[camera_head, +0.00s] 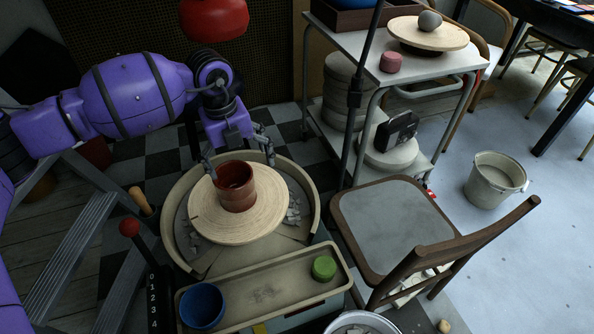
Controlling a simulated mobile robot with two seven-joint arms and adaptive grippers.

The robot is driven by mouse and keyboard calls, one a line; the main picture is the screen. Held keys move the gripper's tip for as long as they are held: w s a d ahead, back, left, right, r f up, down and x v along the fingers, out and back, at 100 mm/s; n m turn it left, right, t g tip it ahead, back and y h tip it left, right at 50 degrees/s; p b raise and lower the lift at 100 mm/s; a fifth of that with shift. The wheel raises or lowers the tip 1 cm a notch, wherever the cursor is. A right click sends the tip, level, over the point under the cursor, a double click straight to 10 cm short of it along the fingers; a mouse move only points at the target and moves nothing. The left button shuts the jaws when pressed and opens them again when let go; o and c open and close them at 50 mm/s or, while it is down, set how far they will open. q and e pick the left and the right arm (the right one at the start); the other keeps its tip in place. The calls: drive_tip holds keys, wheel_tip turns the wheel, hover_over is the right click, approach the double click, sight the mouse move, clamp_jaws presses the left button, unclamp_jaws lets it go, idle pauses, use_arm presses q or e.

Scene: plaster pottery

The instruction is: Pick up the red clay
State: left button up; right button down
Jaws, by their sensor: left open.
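A red-brown, cup-shaped clay piece (238,190) stands upright on the round wooden disc (208,217) of the pottery wheel. My left gripper (240,163) is above and just behind it, pointing down. Its fingers are spread open, one near the left of the piece's rim and one behind its right side. I cannot tell whether either finger touches it. A small pinkish-red clay cylinder (391,62) sits on the top of the grey cart. My right gripper is not in view.
A tray (262,295) in front of the wheel holds a blue bowl (202,306) and a green cylinder (324,268). A wooden chair (400,225) stands right of the wheel. The cart (350,42) also bears a grey ball (430,20) on a disc. A bucket (494,180) stands farther right.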

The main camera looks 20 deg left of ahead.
sight(234, 186)
use_arm(q)
drive_tip(key=shift+s+a+f+n+y, duration=0.1)
drive_tip(key=shift+s+a+n+y, duration=0.35)
drive_tip(key=shift+a, duration=0.4)
drive_tip(key=shift+n+g, duration=0.25)
drive_tip(key=shift+g, duration=0.05)
drive_tip(key=f+b, duration=0.1)
drive_tip(key=f, duration=0.4)
drive_tip(key=f+b, duration=0.1)
drive_tip(key=f, duration=0.2)
drive_tip(key=shift+s+a+b, duration=0.2)
drive_tip(key=shift+s+b, duration=0.15)
drive_tip(key=shift+r, duration=0.1)
drive_tip(key=shift+c, duration=0.5)
drive_tip(key=c, duration=1.9)
drive_tip(key=shift+r, duration=0.1)
drive_tip(key=shift+c, duration=0.8)
drive_tip(key=shift+r, duration=0.1)
